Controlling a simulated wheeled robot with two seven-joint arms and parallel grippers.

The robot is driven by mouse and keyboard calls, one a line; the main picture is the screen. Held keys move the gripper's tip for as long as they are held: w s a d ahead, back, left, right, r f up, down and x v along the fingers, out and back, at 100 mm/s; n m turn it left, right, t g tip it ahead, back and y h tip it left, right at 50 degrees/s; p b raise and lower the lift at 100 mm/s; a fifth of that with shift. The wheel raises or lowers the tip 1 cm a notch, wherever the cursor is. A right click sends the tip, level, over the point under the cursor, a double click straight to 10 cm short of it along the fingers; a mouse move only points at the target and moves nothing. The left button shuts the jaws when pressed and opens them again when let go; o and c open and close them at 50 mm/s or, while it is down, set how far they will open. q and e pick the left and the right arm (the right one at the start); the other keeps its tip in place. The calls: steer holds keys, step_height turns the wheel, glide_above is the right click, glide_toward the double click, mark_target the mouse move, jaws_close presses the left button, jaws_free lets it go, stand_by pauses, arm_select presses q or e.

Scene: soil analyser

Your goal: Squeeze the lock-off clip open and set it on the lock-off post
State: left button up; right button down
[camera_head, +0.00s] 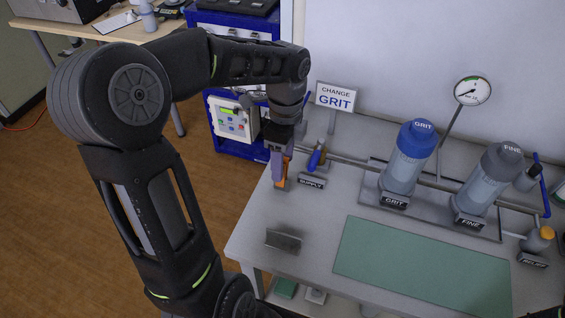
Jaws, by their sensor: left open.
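My left gripper (279,177) points down over the left back part of the bench, just left of the supply valve. It is open. A small orange part (283,181) shows at its fingertips; it may be the lock-off clip, but I cannot tell its shape or whether the fingers touch it. I cannot make out the lock-off post for certain; the gripper and wrist cover that spot. The supply valve has a blue handle (316,157) and a "SUPPLY" label (311,182). My right gripper is not in view.
A grey metal block (283,241) sits at the bench's front left. A green mat (420,270) lies at the front. The blue grit canister (408,157) and grey fine canister (490,178) stand behind it. A "CHANGE GRIT" sign (336,97) and gauge (472,91) rise at the back.

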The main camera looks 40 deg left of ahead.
arm_select(q)
steer(key=r, duration=0.6)
steer(key=shift+w+a+r, duration=0.1)
steer(key=shift+w+r, duration=0.25)
